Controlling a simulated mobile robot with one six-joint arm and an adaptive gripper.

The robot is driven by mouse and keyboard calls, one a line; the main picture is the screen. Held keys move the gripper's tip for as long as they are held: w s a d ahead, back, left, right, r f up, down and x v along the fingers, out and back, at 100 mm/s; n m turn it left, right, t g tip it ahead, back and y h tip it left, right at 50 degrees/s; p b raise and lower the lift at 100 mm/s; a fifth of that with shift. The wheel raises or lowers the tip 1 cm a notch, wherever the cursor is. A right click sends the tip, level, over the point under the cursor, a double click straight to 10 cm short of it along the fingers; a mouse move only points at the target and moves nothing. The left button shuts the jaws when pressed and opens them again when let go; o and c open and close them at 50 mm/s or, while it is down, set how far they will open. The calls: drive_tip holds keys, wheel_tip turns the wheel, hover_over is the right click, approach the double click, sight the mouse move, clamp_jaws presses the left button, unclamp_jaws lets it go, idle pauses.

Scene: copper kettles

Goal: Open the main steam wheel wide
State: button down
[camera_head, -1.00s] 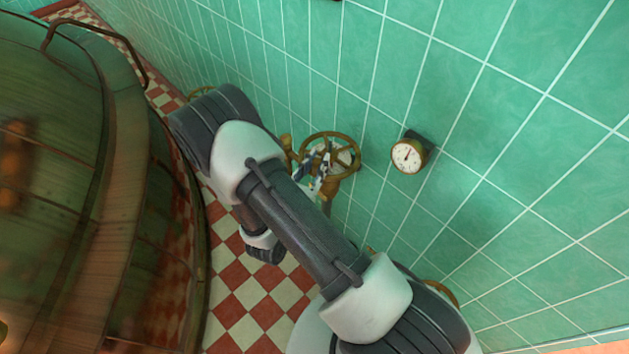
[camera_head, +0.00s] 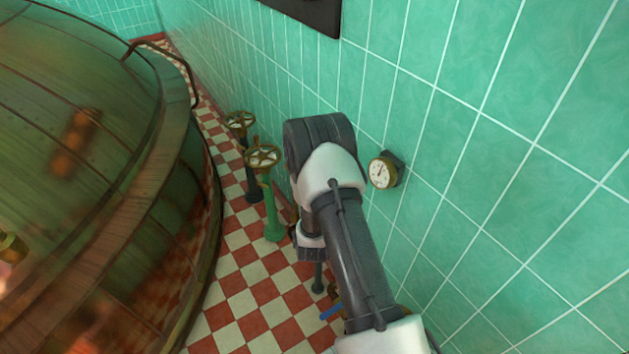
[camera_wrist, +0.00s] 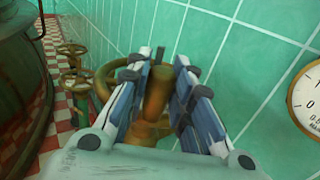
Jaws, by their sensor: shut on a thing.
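My gripper (camera_wrist: 158,95) shows in the wrist view, its two blue-and-white fingers on either side of a brass, upright grip piece (camera_wrist: 158,90) of a brass handwheel. It is shut on that piece. The wheel's curved rim (camera_wrist: 104,80) shows to the left of the fingers, close to the green tiled wall. In the head view my arm covers both this wheel and my gripper. No label shows which wheel is the main steam one.
A round white gauge (camera_head: 380,172) is on the wall beside my arm, also at the wrist view's right edge (camera_wrist: 308,102). Two more handwheels stand left, one on a green post (camera_head: 262,157), one on a dark post (camera_head: 240,121). A large copper kettle (camera_head: 90,190) fills the left.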

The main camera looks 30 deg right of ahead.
drive_tip(key=shift+d+r, duration=0.15)
drive_tip(key=shift+d, duration=0.05)
drive_tip(key=c, duration=1.4)
unclamp_jaws()
drive_tip(key=shift+s+a+f, duration=0.2)
drive_tip(key=shift+s+a, duration=0.15)
drive_tip(key=v, duration=1.1)
